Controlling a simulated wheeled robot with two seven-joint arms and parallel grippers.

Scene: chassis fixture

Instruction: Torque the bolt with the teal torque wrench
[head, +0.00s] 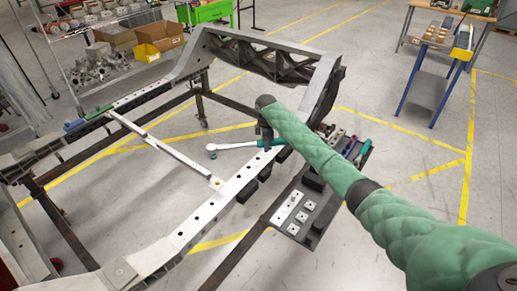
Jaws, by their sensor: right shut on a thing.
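The teal torque wrench has a silver shaft (235,146) that points left and a teal handle (276,142) on the right. Its head, with a small teal part, hangs at the left end over the open space inside the chassis frame, apart from the rail. My right gripper (266,138) is shut on the wrench near where the handle meets the shaft; its fingers are small and partly hidden. A small orange-brown spot, seemingly the bolt (216,183), sits where the crossbar meets the near rail, below the wrench head in the picture. My left gripper is not in view.
The grey chassis rail (186,233) runs diagonally, with a raised truss section at the back. A dark side tray (290,229) holds metal plates; several tools lie behind it. A workbench (455,10) and parts shelf stand farther back. Floor at right is mostly clear.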

